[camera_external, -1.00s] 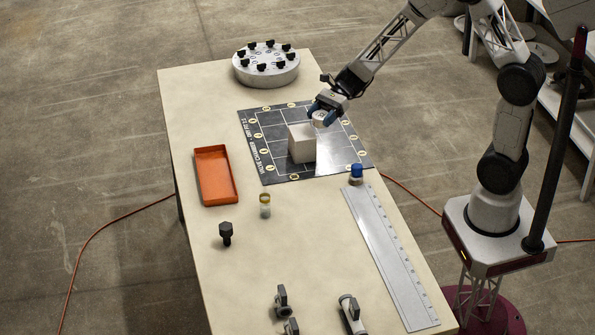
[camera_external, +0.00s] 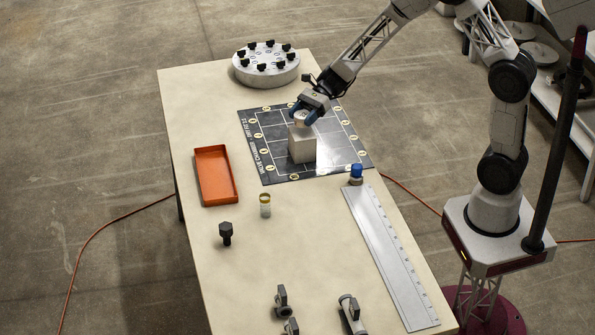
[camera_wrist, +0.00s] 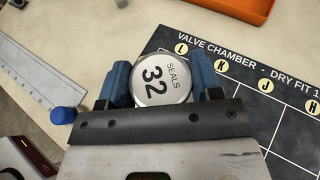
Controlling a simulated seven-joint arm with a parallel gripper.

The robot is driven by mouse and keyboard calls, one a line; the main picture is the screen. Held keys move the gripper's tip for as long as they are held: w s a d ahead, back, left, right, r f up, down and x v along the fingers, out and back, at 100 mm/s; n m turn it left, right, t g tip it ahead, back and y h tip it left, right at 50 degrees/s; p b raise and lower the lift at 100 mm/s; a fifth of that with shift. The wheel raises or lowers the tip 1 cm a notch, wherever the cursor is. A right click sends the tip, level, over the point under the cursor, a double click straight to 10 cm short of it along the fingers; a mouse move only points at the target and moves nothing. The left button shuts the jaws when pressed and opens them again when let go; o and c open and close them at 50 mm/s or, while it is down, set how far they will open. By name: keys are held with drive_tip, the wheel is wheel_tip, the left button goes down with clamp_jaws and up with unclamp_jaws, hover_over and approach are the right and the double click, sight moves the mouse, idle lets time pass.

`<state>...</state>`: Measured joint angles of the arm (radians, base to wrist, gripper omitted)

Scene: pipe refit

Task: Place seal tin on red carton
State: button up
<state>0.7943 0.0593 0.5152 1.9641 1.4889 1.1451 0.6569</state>
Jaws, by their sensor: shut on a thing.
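The seal tin (camera_wrist: 162,80), a small round can with a pale lid reading "SEALS 32", is held between the blue fingers of my gripper (camera_wrist: 162,88). In the external view the tin (camera_external: 300,118) is upright between the fingers of my gripper (camera_external: 304,113), at the top of a pale beige box-shaped carton (camera_external: 302,150). I cannot tell whether the tin touches the carton's top. No carton looks red. The carton stands on the dark printed mat (camera_external: 345,165) and is not visible in the wrist view.
An orange tray (camera_external: 216,177) lies left of the mat. A round flange with black knobs (camera_external: 266,65) is at the back. A small jar (camera_external: 265,205), black bolt (camera_external: 226,233), blue-capped bottle (camera_external: 356,174), steel ruler (camera_external: 393,262) and pipe fittings (camera_external: 352,315) stand or lie nearer.

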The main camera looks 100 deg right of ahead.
sight(302, 123)
drive_tip(key=shift+f, duration=1.5)
drive_tip(key=shift+f, duration=0.15)
drive_tip(key=o, duration=0.9)
drive_tip(key=shift+v, duration=6.1)
drive_tip(key=shift+a, duration=0.15)
